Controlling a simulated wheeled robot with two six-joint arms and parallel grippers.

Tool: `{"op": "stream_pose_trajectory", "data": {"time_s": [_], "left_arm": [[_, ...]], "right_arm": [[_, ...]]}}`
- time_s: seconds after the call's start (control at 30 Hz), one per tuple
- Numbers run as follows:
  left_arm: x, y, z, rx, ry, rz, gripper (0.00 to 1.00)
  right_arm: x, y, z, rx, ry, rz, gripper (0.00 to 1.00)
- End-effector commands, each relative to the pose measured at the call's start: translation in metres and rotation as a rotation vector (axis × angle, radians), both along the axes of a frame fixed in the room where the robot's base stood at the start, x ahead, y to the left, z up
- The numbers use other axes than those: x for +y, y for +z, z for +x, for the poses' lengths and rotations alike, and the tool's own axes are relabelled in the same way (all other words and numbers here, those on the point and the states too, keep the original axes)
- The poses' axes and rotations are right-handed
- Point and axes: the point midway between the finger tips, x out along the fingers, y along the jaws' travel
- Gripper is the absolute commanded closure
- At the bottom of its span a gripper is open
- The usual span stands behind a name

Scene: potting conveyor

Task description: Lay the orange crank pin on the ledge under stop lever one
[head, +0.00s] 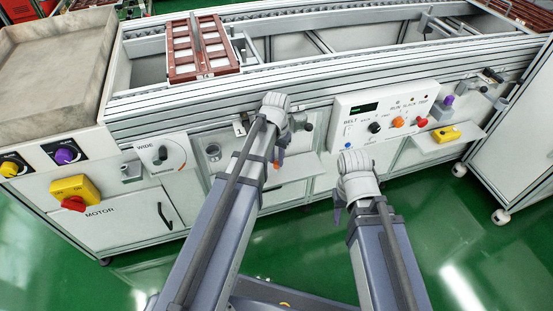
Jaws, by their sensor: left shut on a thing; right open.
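My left gripper (283,146) is at the front of the conveyor, and its fingers are mostly hidden behind its own wrist. A small orange piece (281,162) shows just below it, consistent with the orange crank pin held in its jaws; most of it is hidden. A small plate marked 1 (240,126) is on the conveyor front left of the gripper. A lever with a dark knob (306,127) is just right of it; I cannot tell which is stop lever one. A pale ledge (297,168) lies below, partly covered by my arm. My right gripper (338,212) is open and empty, low over the floor.
A control panel (385,112) with coloured knobs is right of the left gripper. A right-hand ledge (420,143) holds a yellow box (446,134). A WIDE dial (161,155) and yellow motor switch (75,190) are on the left. A brown tray (178,75) sits on the conveyor.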

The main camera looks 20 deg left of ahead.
Motion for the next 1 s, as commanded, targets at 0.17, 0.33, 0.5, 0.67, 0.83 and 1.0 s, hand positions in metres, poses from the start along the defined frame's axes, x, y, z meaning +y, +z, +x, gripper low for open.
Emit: {"op": "stream_pose_trajectory", "data": {"time_s": [0.17,0.33,0.5,0.67,0.83,1.0], "left_arm": [[0.000,-0.002,0.000,0.000,0.000,0.000,0.64],[0.000,-0.002,0.000,0.000,0.000,0.000,0.45],[0.000,-0.002,0.000,0.000,0.000,0.000,0.45],[0.000,-0.001,0.000,0.000,0.000,0.000,0.45],[0.000,0.008,0.000,0.000,0.000,0.000,0.45],[0.000,0.026,0.000,0.000,0.000,0.000,0.45]], "right_arm": [[0.000,-0.002,0.000,0.000,0.001,0.000,0.50],[0.000,-0.003,0.000,0.000,0.000,0.000,0.50],[0.000,-0.003,0.000,0.000,0.000,0.000,0.50],[0.000,-0.001,0.000,0.000,0.000,0.000,0.50],[0.000,0.008,0.000,0.000,-0.001,0.000,0.50],[0.000,0.026,0.000,0.001,-0.003,0.001,0.50]]}}
